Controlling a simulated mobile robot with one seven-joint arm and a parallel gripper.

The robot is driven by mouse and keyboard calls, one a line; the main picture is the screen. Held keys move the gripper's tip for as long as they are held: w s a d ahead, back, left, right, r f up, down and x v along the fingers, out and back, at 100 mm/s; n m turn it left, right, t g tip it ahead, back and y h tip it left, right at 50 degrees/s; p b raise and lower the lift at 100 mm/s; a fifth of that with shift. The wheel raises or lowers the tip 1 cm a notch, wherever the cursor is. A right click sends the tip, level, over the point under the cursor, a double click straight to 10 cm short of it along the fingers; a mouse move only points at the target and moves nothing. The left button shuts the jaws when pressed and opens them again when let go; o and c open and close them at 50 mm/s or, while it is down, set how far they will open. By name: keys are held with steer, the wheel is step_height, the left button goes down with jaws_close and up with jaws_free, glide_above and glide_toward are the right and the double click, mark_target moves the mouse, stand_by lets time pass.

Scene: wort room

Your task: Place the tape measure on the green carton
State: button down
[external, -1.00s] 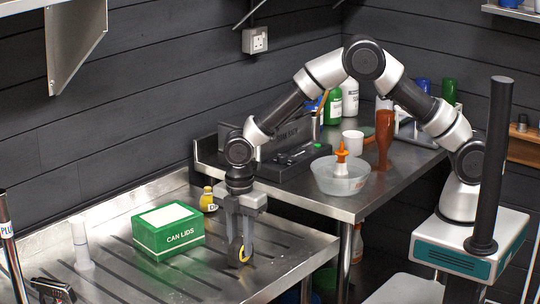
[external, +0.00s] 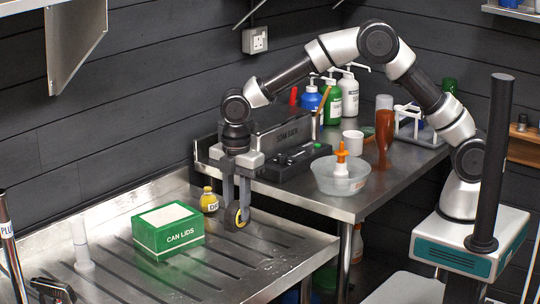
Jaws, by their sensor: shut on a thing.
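The green carton (external: 168,232), lettered CAN LIDS with a pale panel on top, stands on the ribbed metal drainboard. My gripper (external: 237,216) points down to the right of the carton. The tape measure hangs above the drainboard, at about the height of the carton in the picture. Nothing lies on the carton's top.
A small yellow bottle (external: 209,201) stands behind and between carton and gripper. A white upright tube (external: 82,246) stands left of the carton. The counter at right holds a clear bowl (external: 341,182), a dark case (external: 290,160) and several bottles. The front drainboard is clear.

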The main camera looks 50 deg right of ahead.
steer(key=w+r+m+p, duration=0.1)
steer(key=w+r+p, duration=0.4)
steer(key=w, duration=0.3)
steer(key=w+r+p, duration=0.4)
steer(key=w+p, duration=0.1)
steer(key=w, duration=0.3)
steer(key=shift+w+d+f+b, duration=0.1)
steer(key=shift+f+b, duration=0.15)
steer(key=shift+f, duration=1.35)
steer(key=shift+w+a+f+b, duration=0.1)
steer(key=shift+f+b, duration=0.2)
steer(key=shift+f, duration=1.3)
steer(key=shift+w+d+f+b, duration=0.1)
steer(key=shift+f+b, duration=0.15)
steer(key=shift+f, duration=1.35)
steer(key=shift+f, duration=0.15)
steer(key=c, duration=1.4)
jaws_free()
steer(key=shift+c, duration=0.2)
